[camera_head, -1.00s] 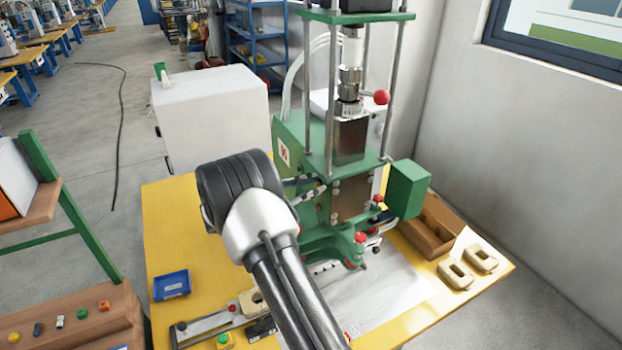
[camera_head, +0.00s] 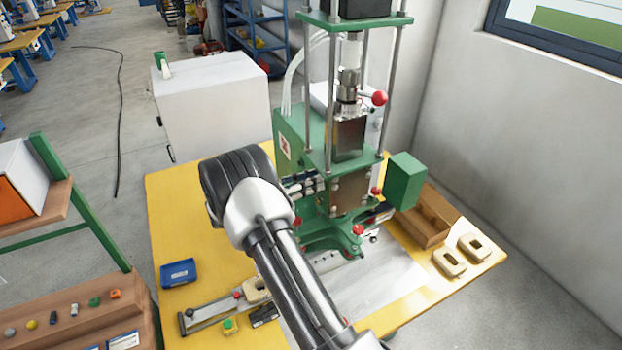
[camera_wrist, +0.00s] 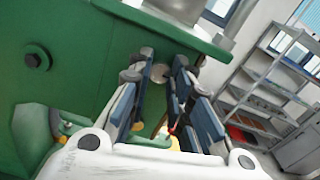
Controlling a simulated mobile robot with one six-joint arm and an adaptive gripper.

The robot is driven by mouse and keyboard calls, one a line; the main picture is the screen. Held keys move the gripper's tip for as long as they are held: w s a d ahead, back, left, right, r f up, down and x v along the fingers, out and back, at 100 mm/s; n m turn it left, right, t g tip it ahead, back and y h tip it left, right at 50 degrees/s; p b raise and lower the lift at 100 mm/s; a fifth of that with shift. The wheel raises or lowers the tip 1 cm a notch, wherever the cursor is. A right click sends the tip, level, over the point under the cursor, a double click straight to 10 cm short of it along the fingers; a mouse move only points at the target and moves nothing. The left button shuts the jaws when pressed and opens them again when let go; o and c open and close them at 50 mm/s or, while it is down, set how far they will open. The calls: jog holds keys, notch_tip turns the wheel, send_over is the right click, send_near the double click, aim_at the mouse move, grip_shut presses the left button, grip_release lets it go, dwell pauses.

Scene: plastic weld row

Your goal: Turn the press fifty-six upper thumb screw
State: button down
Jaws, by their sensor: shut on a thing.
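The green press (camera_head: 291,135) stands on the yellow table, with a steel front plate and several red knobs. My gripper (camera_wrist: 163,75) is beside the press's green body in the wrist view. Its blue-padded fingers are shut on a small, round, grey screw head (camera_wrist: 160,73), which appears to be the upper thumb screw. Only part of the screw shows between the fingertips. In the head view, my dark wrist is left of the press, and my fingers (camera_head: 306,184) show in part against the press's side. The screw is hidden there.
The yellow table (camera_head: 175,215) bears a blue box (camera_head: 178,273), a slotted bar fixture (camera_head: 210,312), a wooden tray (camera_head: 430,215) and two tan blocks (camera_head: 450,262). A white cabinet (camera_head: 215,105) stands behind. A wall closes the right side. Red knobs (camera_head: 357,230) jut from the press's lower front.

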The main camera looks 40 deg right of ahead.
jog(key=shift+n, duration=0.4)
jog(key=c, duration=1.6)
grip_release()
jog(key=shift+o, duration=0.6)
jog(key=shift+w+a, duration=0.1)
jog(key=shift+a, duration=0.1)
jog(key=shift+o, duration=0.2)
jog(key=shift+w+a+f, duration=0.15)
jog(key=shift+a, duration=0.45)
jog(key=v, duration=1)
jog(key=shift+a, duration=0.2)
